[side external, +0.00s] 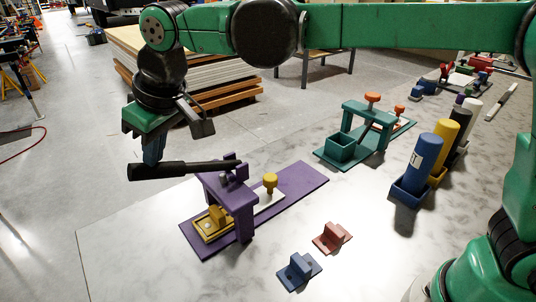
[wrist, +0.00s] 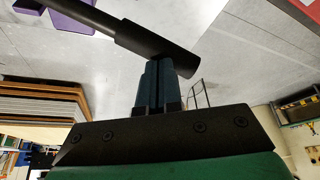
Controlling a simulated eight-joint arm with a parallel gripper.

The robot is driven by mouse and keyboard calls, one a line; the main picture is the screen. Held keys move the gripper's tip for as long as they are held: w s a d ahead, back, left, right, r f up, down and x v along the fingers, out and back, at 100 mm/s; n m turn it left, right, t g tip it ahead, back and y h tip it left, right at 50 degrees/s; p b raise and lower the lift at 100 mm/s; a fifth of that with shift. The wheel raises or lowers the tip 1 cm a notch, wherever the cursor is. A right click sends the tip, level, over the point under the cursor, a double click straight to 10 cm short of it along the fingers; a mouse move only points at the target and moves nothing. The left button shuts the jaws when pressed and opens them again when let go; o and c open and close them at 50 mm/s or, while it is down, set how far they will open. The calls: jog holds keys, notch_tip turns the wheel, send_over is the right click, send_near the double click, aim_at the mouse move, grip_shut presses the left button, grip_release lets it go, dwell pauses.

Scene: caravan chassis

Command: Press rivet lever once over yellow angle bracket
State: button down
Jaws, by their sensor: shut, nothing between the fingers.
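The rivet lever (side external: 160,171) is a black bar with a thick grip, reaching left from the top of the purple press (side external: 230,197) and lying about level. It also crosses the top of the wrist view (wrist: 155,42). The yellow angle bracket (side external: 218,215) sits in a yellow-rimmed holder under the press frame, its upright part partly shaded by the frame. My gripper (side external: 152,160) points down with its blue fingers shut and empty, right at the top of the lever's thick grip. In the wrist view the fingertips (wrist: 158,66) meet the grip; I cannot tell whether they touch it.
A yellow knob (side external: 270,181) stands on the purple base plate right of the press. Blue (side external: 299,270) and red (side external: 332,237) brackets lie in front on the table. A teal press (side external: 365,125) and coloured cylinders (side external: 424,155) stand to the right. Left of the lever is open floor.

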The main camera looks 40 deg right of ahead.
aim_at(162, 170)
jog(key=shift+f, duration=2.15)
jog(key=shift+r, duration=4.5)
jog(key=shift+d, duration=0.35)
jog(key=s+d+f+m+t+h, duration=0.1)
jog(key=s+d+f+m, duration=0.2)
jog(key=d, duration=0.8)
jog(key=s+d+f+m+t+h, duration=0.1)
jog(key=s+d+f+m+t, duration=0.1)
jog(key=s+d+f, duration=0.5)
jog(key=s+d+m, duration=0.1)
jog(key=s+d, duration=0.1)
jog(key=d, duration=0.2)
jog(key=shift+d, duration=0.15)
